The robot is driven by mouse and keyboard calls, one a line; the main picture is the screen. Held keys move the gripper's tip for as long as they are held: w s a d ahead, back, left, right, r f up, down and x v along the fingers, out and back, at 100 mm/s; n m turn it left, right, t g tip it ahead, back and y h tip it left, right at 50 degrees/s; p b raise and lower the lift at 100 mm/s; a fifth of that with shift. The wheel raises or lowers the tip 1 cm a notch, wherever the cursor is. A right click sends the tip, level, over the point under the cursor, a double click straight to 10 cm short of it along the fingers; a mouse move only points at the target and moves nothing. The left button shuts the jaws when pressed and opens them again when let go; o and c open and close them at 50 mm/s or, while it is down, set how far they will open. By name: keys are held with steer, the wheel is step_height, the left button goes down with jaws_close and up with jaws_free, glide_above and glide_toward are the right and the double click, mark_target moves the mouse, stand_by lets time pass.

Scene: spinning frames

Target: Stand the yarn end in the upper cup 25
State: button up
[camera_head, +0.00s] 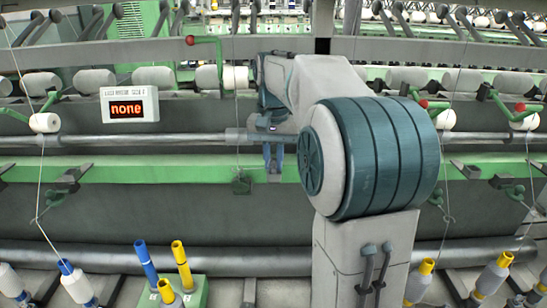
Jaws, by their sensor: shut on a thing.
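My gripper (273,176) points down in front of the green rail, left of my large arm joint. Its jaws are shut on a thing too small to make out. A thin pale yarn (237,140) hangs just left of the gripper. I cannot tell whether it touches the jaws. Another yarn (42,190) runs down the left side to a blue-topped bobbin (77,284). No cup number is readable, so I cannot tell which cup is 25. My arm hides part of the frame behind it.
A display (129,104) reads "none". A green holder (190,293) with blue and yellow tubes stands at the front. Yellow-topped bobbins (419,283) stand at the front right. White rolls (154,76) line the back.

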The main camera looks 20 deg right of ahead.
steer(key=o, duration=0.7)
steer(key=shift+o, duration=0.2)
step_height(320, 180, up, 14)
steer(key=p, duration=0.1)
steer(key=shift+a+f, duration=0.1)
steer(key=shift+f, duration=0.05)
stand_by(0.4)
steer(key=s+a+f+n+t, duration=0.1)
steer(key=s+a+f+n, duration=0.2)
steer(key=s+f, duration=0.7)
steer(key=s+a+f+n+t, duration=0.2)
steer(key=s+a+f, duration=0.4)
steer(key=s+f, duration=0.4)
steer(key=shift+s+a+f+n, duration=0.25)
steer(key=shift+a+f+n, duration=0.15)
steer(key=shift+f+n, duration=0.4)
